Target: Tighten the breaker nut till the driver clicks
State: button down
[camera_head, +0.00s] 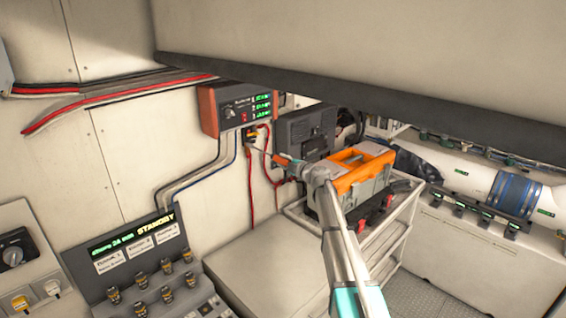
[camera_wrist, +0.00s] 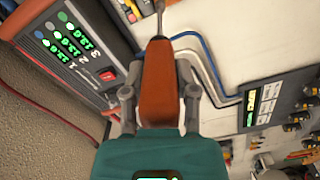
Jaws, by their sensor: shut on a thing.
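My gripper (camera_head: 301,170) is shut on an orange-handled driver (camera_head: 281,159), which also shows between the two grey fingers in the wrist view (camera_wrist: 158,80). The driver's thin shaft points up and left in the head view, toward a small dark breaker (camera_head: 250,134) with yellow on it, below the orange-ended panel. In the wrist view the shaft (camera_wrist: 160,22) runs to the top edge, beside part of the dark fitting with brass-coloured parts (camera_wrist: 130,8). The shaft's tip and the nut are not clear in either view, so I cannot tell whether they touch.
The orange-ended panel (camera_head: 238,108) has green readouts and a red switch. Red cables (camera_head: 268,178) hang below the breaker, close to the driver. A grey box (camera_head: 305,130) is on the wall to the right. An orange-and-grey toolbox (camera_head: 366,168) stands on a white cart. A STANDBY console (camera_head: 130,245) is at lower left.

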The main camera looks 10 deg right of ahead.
jog(key=shift+w+a, duration=0.35)
jog(key=shift+w, duration=0.2)
jog(key=shift+m, duration=0.4)
jog(key=m, duration=0.8)
jog(key=shift+m, duration=0.3)
jog(key=m, duration=1.1)
jog(key=shift+s+f, duration=0.1)
dwell(0.4)
